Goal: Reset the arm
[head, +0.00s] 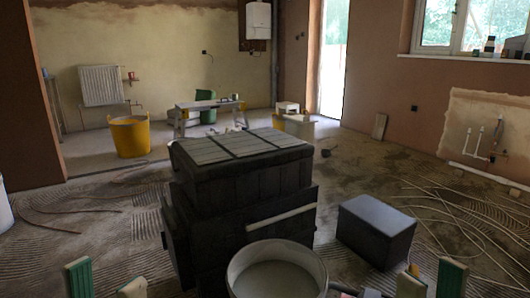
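My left gripper (106,284) shows at the bottom left edge of the head view. Its two green and cream fingertips stand apart with only floor visible between them. My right gripper (431,281) shows at the bottom right edge, also with its fingertips apart and nothing seen between them. Both arms behind the fingertips are out of the picture. Neither gripper touches anything that I can see.
A dark stacked block (240,205) with a slatted top stands in the centre. A pale bucket (277,277) is in front of it, between my grippers. A dark grey box (376,230) sits to the right. Loose pipes (455,215) lie on the right floor. A yellow tub (130,137) stands behind left.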

